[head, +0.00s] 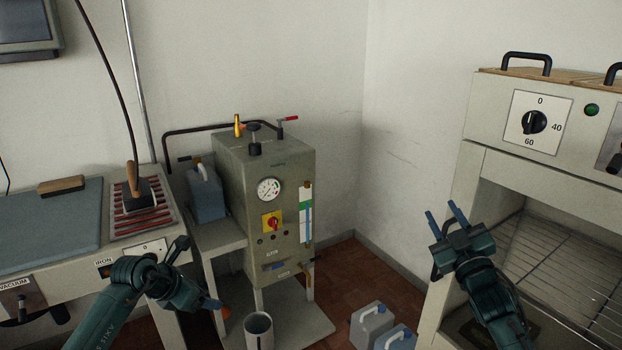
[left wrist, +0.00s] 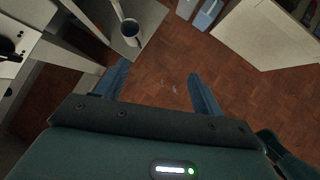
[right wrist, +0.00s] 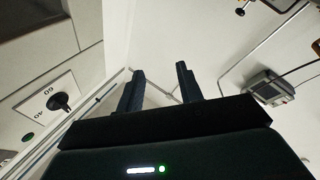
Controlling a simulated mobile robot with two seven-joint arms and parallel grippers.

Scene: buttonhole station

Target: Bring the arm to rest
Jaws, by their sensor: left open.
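My left gripper (head: 218,308) hangs low in front of the ironing table, pointing down and to the right. In the left wrist view its two blue fingers (left wrist: 158,70) stand wide apart with only the brown floor between them. My right gripper (head: 445,216) is raised in front of the oven-like cabinet at the right, fingers pointing up. In the right wrist view its fingers (right wrist: 160,69) are apart with nothing between them but pale wall behind. Both arms are bent, and neither gripper visibly touches anything.
An iron (head: 141,199) stands on the table at the left. A grey boiler (head: 285,215) with gauge stands in the middle. A grey cup (head: 259,331) is near my left gripper. Jugs (head: 371,322) stand on the floor. The cabinet (head: 463,190) is close to my right arm.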

